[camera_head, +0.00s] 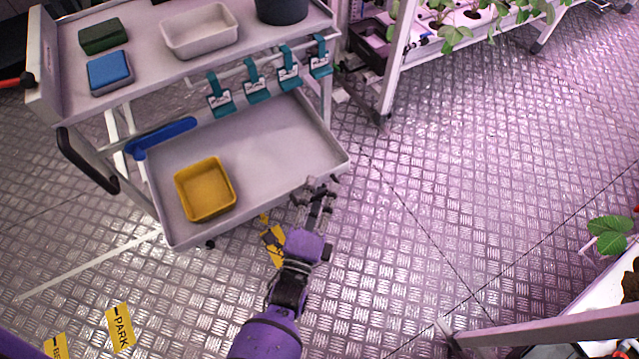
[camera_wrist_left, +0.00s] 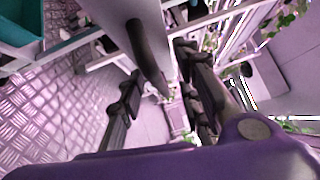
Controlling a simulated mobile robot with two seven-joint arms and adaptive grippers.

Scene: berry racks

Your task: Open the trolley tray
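The trolley tray (camera_head: 262,165) is the pale lower tray of the trolley, and it sticks out in front of the upper shelf. A yellow bin (camera_head: 205,190) stands in it. My left gripper (camera_head: 318,197) is at the tray's front edge, close to its near right corner. In the left wrist view my left gripper's fingers (camera_wrist_left: 160,88) are apart, with a dark rounded bar (camera_wrist_left: 148,55) showing between them. I cannot tell whether either finger touches the bar. My right gripper is in neither view.
The trolley's upper shelf (camera_head: 142,58) carries a white bin (camera_head: 199,30), a dark pot (camera_head: 282,8), and green and blue blocks. Teal hooks (camera_head: 254,80) hang above the tray. Plant racks (camera_head: 398,50) stand at the upper right. The metal floor (camera_head: 480,170) right of the trolley is clear.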

